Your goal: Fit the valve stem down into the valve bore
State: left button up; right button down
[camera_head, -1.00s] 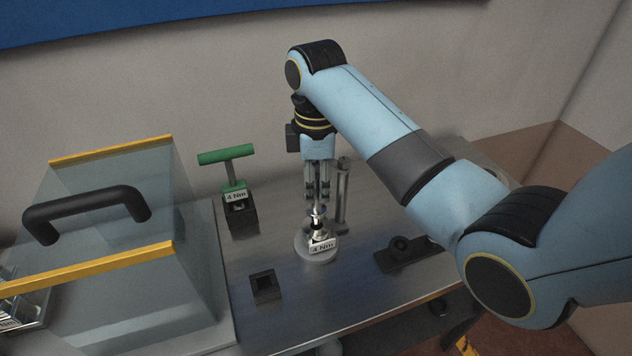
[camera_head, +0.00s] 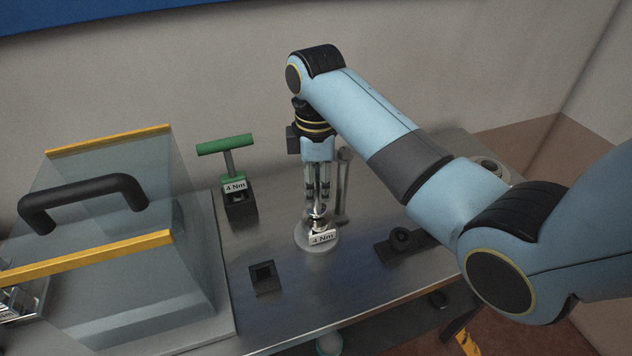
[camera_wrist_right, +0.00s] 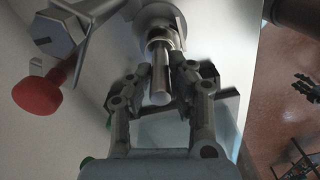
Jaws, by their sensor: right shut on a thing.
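The valve stem (camera_wrist_right: 160,78) is a slim metal rod. My right gripper (camera_head: 318,198) is shut on it, directly above the valve, pointing down. In the right wrist view the stem runs between the two fingers (camera_wrist_right: 157,88) toward the round metal mouth of the valve bore (camera_wrist_right: 158,27). My left gripper is not in view.
A green T-handle tool (camera_head: 225,145) stands in a black holder at the left. An empty black square socket (camera_head: 265,277) is front left. A clear-walled box with a black handle (camera_head: 85,195) fills the left side. A metal post (camera_head: 343,185) stands close beside my gripper.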

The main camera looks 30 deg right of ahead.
jog(key=shift+f+b, duration=0.3)
jog(key=shift+f, duration=0.55)
jog(key=c, duration=1.1)
grip_release()
notch_tip(320, 180, up, 8)
jog(key=shift+f, duration=0.2)
